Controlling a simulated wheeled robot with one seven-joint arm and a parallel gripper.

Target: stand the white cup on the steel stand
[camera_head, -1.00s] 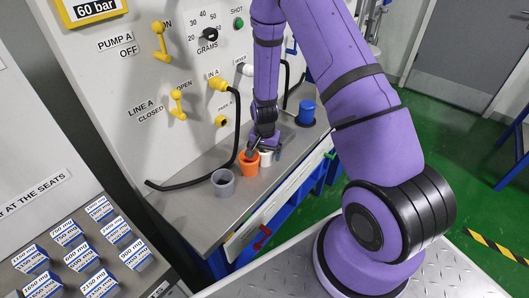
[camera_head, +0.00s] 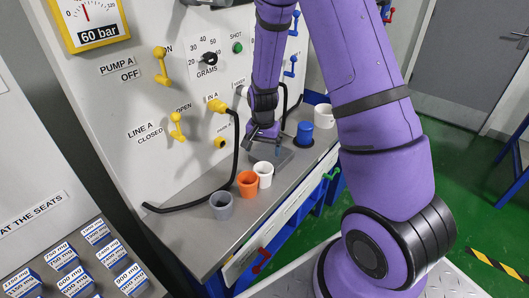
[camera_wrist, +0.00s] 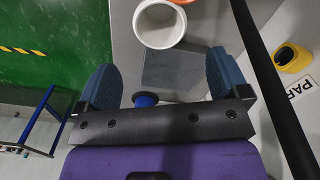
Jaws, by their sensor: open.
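The white cup (camera_head: 263,175) stands upright on the steel bench, close to the right of the orange cup. In the wrist view it (camera_wrist: 160,26) shows from above, open and empty. A flat grey square (camera_wrist: 171,66), which looks like the steel stand, lies beside the white cup with nothing on it. In the head view this stand (camera_head: 284,158) is partly hidden by my gripper. My gripper (camera_head: 266,136) is open and empty, above the bench by the stand and apart from the white cup. Its two blue fingers (camera_wrist: 163,65) show spread in the wrist view.
An orange cup (camera_head: 247,184) and a grey cup (camera_head: 222,206) stand left of the white cup. A blue cylinder (camera_head: 304,134) and another white vessel (camera_head: 323,117) are farther back. A black hose (camera_head: 236,140) runs along the panel.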

